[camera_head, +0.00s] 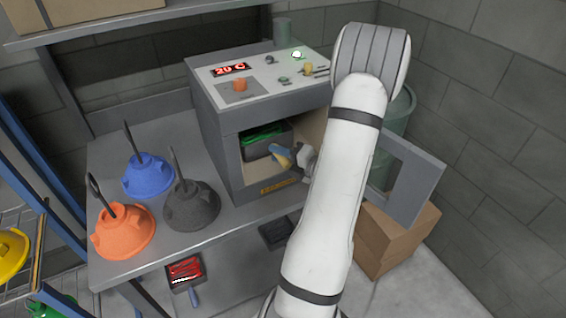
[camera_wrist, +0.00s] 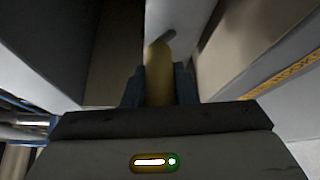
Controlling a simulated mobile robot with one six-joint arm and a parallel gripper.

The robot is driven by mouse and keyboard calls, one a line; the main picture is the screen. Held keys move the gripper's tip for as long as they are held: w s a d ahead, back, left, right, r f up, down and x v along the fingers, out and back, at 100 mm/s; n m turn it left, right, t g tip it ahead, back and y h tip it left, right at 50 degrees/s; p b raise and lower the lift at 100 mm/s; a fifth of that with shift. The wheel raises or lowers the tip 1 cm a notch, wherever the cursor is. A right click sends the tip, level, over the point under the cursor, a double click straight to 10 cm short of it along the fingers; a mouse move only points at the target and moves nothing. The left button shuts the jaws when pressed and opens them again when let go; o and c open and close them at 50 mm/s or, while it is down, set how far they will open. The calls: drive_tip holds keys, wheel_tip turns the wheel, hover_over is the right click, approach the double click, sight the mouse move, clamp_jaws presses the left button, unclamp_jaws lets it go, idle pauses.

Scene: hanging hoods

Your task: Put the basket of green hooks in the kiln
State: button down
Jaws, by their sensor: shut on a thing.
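The kiln (camera_head: 225,150) stands on the bench with its door (camera_head: 412,188) swung open to the right. The dark basket of green hooks (camera_head: 264,144) is inside the kiln opening, with the green hooks showing at its top. I cannot tell whether it rests on the kiln floor. My gripper (camera_head: 286,156) is at the kiln mouth, shut on the basket's yellow handle. In the wrist view the handle (camera_wrist: 158,68) stands between the two fingers of my gripper (camera_wrist: 159,88). The basket itself is not clear in the wrist view.
Orange (camera_head: 124,232), blue (camera_head: 148,176) and dark grey (camera_head: 192,206) hoods stand on the bench left of the kiln. A basket of red hooks (camera_head: 185,270) and a dark tray (camera_head: 276,233) are lower down. Cardboard boxes (camera_head: 395,240) and a green bin (camera_head: 402,115) stand right.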

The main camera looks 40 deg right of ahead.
sight(269, 153)
drive_tip(key=w, duration=0.2)
drive_tip(key=w+d, duration=0.1)
drive_tip(key=w, duration=0.1)
drive_tip(key=w+b, duration=0.1)
drive_tip(key=w, duration=0.2)
drive_tip(key=shift+d, duration=0.35)
drive_tip(key=shift+w+f+b, duration=0.25)
drive_tip(key=shift+b, duration=0.05)
drive_tip(key=shift+f+b, duration=0.5)
drive_tip(key=shift+f, duration=0.45)
drive_tip(key=c, duration=1.1)
unclamp_jaws()
drive_tip(key=shift+s, duration=0.1)
drive_tip(key=shift+f, duration=0.1)
